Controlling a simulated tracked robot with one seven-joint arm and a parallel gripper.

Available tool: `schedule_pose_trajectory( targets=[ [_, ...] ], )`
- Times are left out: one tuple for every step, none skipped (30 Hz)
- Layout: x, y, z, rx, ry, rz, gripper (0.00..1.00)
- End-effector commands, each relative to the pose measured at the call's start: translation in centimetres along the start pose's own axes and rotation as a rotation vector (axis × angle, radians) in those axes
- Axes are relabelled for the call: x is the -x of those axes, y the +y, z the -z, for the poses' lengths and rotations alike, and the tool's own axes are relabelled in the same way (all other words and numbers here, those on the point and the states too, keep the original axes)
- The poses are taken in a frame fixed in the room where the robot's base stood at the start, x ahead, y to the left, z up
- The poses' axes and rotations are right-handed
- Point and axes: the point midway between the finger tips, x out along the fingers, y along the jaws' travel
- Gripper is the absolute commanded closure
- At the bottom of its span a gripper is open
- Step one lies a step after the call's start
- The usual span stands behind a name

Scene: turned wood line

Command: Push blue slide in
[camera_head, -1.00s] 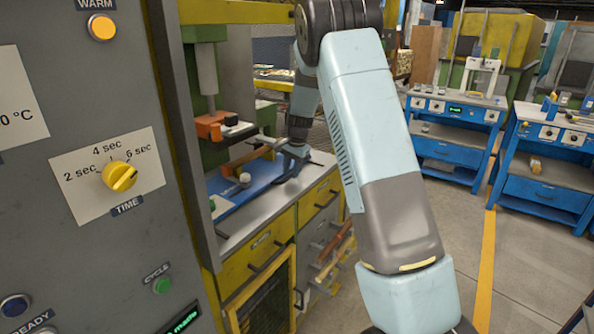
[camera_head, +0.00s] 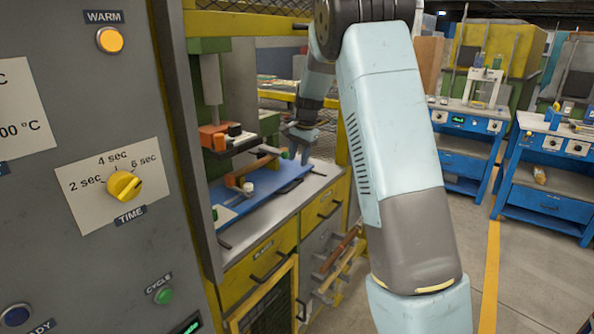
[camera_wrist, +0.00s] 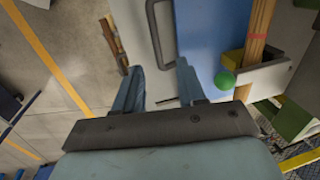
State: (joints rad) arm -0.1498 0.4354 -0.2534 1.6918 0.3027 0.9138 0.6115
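The blue slide (camera_head: 282,184) is a flat blue plate on the grey bench top of the yellow press station.
A grey control panel (camera_head: 100,250) with a yellow time knob (camera_head: 124,186) stands close on the left. The press head (camera_head: 213,135) hangs above the slide's left part. Drawer handles (camera_head: 330,206) stick out at the bench front. Blue workbenches (camera_head: 545,185) stand beyond open floor.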

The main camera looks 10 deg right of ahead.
Motion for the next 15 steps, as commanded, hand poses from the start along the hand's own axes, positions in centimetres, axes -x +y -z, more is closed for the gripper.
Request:
schedule_pose_trajectory(
  targets=[
    [1.0, 0.0, 0.0, 0.000, 0.001, 0.002, 0.60],
    [1.5, 0.0, 0.0, 0.000, 0.001, 0.002, 0.60],
    [2.0, 0.0, 0.0, 0.000, 0.001, 0.002, 0.60],
    [2.4, 0.0, 0.0, 0.001, 0.001, 0.001, 0.60],
    [2.7, 0.0, 0.1, 0.000, 0.001, 0.001, 0.60],
    [3.1, -0.1, 0.1, 0.000, 0.001, 0.001, 0.60],
    [3.4, 0.0, 0.1, 0.000, 0.001, 0.001, 0.60],
    [3.6, 0.0, 0.1, 0.000, 0.001, 0.001, 0.60],
    [3.8, 0.0, 0.0, 0.000, 0.000, 0.000, 0.60],
    [3.9, 0.0, 0.0, 0.000, 0.000, 0.000, 0.60],
    [4.0, 0.0, 0.0, -0.001, 0.000, 0.000, 0.60],
    [4.1, 0.0, 0.0, -0.001, 0.000, 0.000, 0.60],
    [4.2, 0.0, 0.0, -0.001, 0.000, 0.000, 0.60],
    [4.2, 0.0, 0.0, -0.001, 0.000, -0.001, 0.60],
    [4.2, 0.0, 0.0, -0.001, 0.000, -0.001, 0.60]
  ],
)
